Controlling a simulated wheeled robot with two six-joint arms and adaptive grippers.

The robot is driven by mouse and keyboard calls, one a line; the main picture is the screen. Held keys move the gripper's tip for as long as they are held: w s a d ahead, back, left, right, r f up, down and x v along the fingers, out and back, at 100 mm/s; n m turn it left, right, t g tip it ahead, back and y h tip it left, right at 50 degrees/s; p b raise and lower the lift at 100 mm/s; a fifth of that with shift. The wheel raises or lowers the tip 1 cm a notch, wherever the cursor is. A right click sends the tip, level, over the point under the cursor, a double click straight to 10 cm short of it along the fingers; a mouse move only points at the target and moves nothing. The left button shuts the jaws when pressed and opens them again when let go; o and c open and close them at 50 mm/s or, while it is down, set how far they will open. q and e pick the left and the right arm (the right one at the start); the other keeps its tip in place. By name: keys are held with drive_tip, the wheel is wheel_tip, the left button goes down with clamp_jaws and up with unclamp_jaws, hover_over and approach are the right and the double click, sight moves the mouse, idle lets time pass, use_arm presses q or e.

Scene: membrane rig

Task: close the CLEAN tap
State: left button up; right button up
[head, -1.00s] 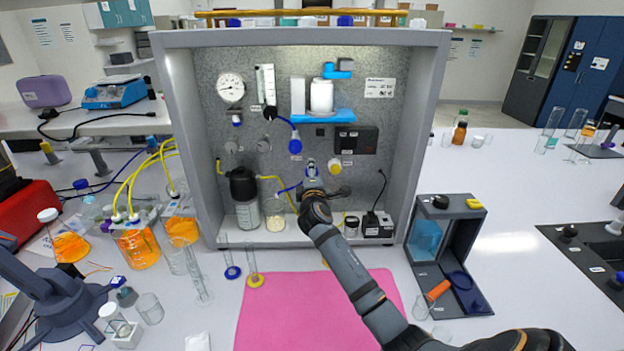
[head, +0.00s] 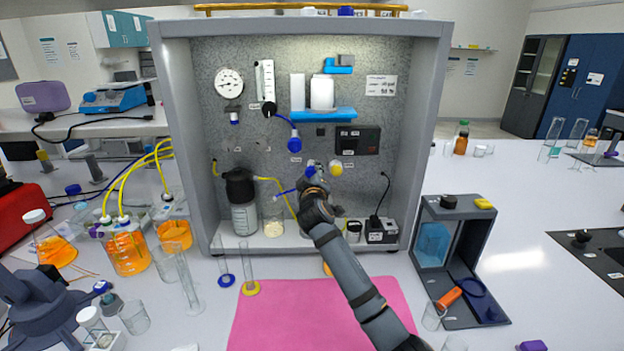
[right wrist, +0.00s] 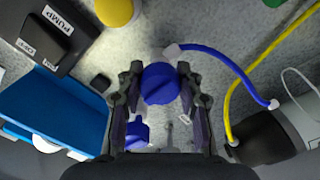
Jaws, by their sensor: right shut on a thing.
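My right gripper (head: 313,184) is at the lower middle of the grey panel (head: 262,140), and its arm comes up from below. In the right wrist view its two fingers stand either side of a round blue tap knob (right wrist: 160,84) and are shut on it. A raised bar runs across the knob's face. A blue tube (right wrist: 228,66) leads from beside this knob towards a yellow tube. In the head view the gripper mostly hides the knob, and I cannot read its label.
A yellow knob (head: 336,168) sits close to the right gripper. Another blue knob (head: 295,144) hangs above left, below the blue shelf (head: 323,115). The black PUMP box (head: 357,140) is to the right. A dark-capped bottle (head: 242,205) and a pink mat (head: 290,315) are below.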

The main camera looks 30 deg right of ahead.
drive_tip(key=shift+f+m, duration=0.1)
drive_tip(key=shift+m, duration=0.4)
drive_tip(key=o, duration=1.2)
drive_tip(key=v, duration=1.2)
